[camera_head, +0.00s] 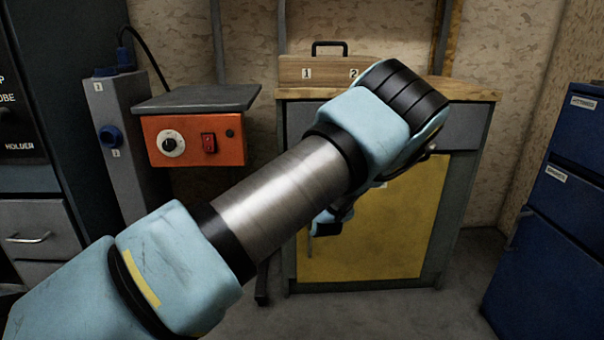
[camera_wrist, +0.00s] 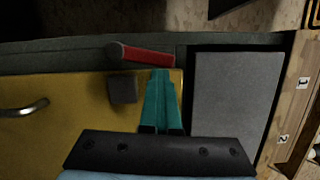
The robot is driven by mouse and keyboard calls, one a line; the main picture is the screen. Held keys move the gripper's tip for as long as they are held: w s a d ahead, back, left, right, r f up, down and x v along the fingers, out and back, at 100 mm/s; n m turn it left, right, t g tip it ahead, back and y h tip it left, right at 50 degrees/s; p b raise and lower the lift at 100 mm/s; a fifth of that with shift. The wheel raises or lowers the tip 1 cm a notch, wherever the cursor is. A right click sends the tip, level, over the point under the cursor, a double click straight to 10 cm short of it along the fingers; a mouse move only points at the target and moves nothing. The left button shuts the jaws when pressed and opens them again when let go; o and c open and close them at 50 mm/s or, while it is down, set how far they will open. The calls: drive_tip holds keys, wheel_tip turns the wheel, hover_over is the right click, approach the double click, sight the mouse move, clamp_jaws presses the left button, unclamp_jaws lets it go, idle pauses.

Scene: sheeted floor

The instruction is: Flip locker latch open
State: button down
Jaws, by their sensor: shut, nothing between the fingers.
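The locker is a cabinet with a yellow door (camera_head: 375,225), also in the wrist view (camera_wrist: 55,85). In the wrist view a latch with a red handle (camera_wrist: 147,56) sits on the grey frame along the door's edge. A dark grey block (camera_wrist: 122,89) is on the door beside it. My gripper (camera_wrist: 160,73) is shut and empty, its teal fingertips right by the red handle near its right end. I cannot tell whether they touch it. In the head view my arm hides the latch and the fingers.
A metal pull handle (camera_wrist: 25,108) is on the yellow door. A grey drawer front (camera_wrist: 230,98) lies beside the door. A wooden box (camera_head: 318,70) stands on top. An orange control box (camera_head: 195,140) is left, blue drawers (camera_head: 560,220) right. Floor (camera_head: 400,315) in front is clear.

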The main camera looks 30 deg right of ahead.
drive_tip(key=shift+w+a+r+p, duration=0.2)
drive_tip(key=shift+a+r+p, duration=0.05)
drive_tip(key=shift+a+p, duration=0.15)
drive_tip(key=shift+a, duration=0.15)
idle(0.5)
